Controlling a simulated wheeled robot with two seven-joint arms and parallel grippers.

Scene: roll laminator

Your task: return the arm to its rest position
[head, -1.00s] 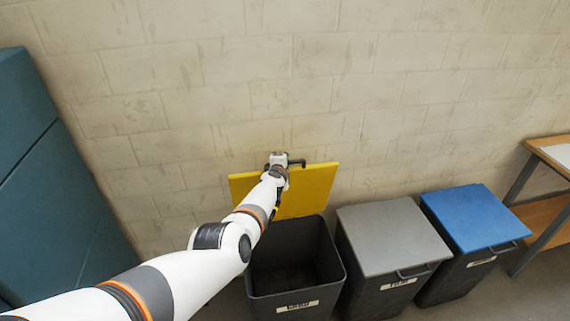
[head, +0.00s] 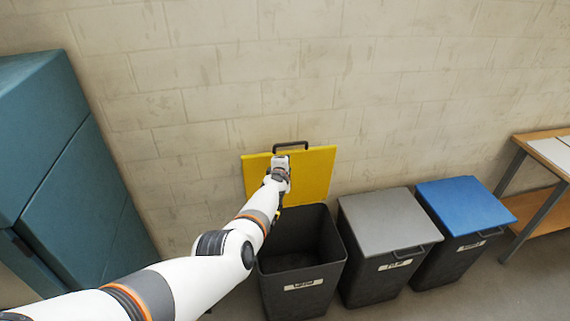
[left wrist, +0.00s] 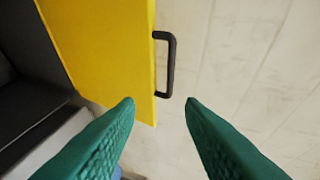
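My left arm reaches in from the left in the head view. My left gripper (head: 280,196) is in front of the raised yellow lid, mostly hidden by my own wrist. In the left wrist view its two green fingers (left wrist: 160,102) are apart with nothing between them. The yellow lid (left wrist: 100,50) stands open against the wall, and it also shows in the head view (head: 318,172). Its dark handle (left wrist: 171,65) is just beyond the fingertips and apart from them; it also shows at the lid's top edge in the head view (head: 291,144). My right gripper is not in view.
The open dark bin (head: 330,243) below the yellow lid looks empty. A grey-lidded bin (head: 385,230) and a blue-lidded bin (head: 463,205) stand shut to its right. A teal cabinet (head: 80,190) is at left, a wooden table (head: 535,150) at right.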

